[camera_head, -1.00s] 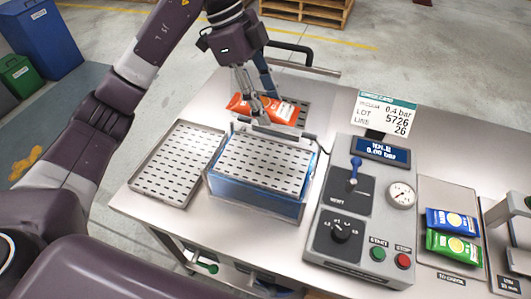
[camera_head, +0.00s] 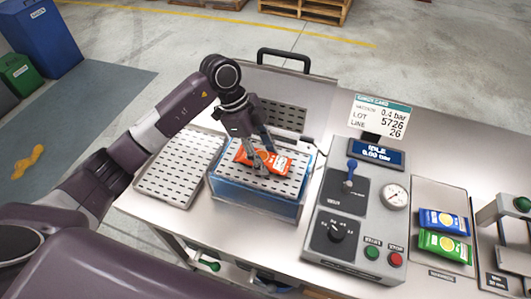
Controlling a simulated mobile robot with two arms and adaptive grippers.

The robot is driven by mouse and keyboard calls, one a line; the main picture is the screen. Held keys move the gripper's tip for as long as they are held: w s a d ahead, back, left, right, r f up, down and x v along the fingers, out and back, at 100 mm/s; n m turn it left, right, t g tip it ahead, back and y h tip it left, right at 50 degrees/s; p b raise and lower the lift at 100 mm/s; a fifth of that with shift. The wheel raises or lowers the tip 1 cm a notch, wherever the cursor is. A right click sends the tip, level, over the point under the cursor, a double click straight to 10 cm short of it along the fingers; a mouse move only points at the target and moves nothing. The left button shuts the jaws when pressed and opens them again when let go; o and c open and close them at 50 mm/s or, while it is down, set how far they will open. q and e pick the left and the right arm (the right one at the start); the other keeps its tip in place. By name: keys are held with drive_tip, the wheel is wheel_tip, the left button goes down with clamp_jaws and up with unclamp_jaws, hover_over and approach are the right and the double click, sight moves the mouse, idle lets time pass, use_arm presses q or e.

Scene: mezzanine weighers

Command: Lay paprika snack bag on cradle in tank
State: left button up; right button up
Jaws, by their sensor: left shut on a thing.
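The orange paprika snack bag (camera_head: 276,163) is over the slotted grey cradle (camera_head: 235,178) in the blue-walled water tank (camera_head: 252,201). My left gripper (camera_head: 263,160) points down and is shut on the bag, its fingers covering the bag's middle. The bag lies nearly flat, near the back-middle of the cradle; I cannot tell whether it touches the plate. The tank is open, with its lid (camera_head: 318,95) and black handle raised behind. My right gripper is not in view.
A slotted tray (camera_head: 172,172) lies left of the tank. A control panel (camera_head: 352,205) with vent lever, gauge and buttons stands close on the right. Blue (camera_head: 442,222) and green (camera_head: 444,245) bags lie on a tray beyond it. A lot card (camera_head: 381,115) stands behind the panel.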

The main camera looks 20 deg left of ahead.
use_arm(q)
drive_tip(key=o, duration=0.9)
drive_tip(key=b+v, duration=0.4)
drive_tip(key=v, duration=0.8)
drive_tip(key=shift+r, duration=0.1)
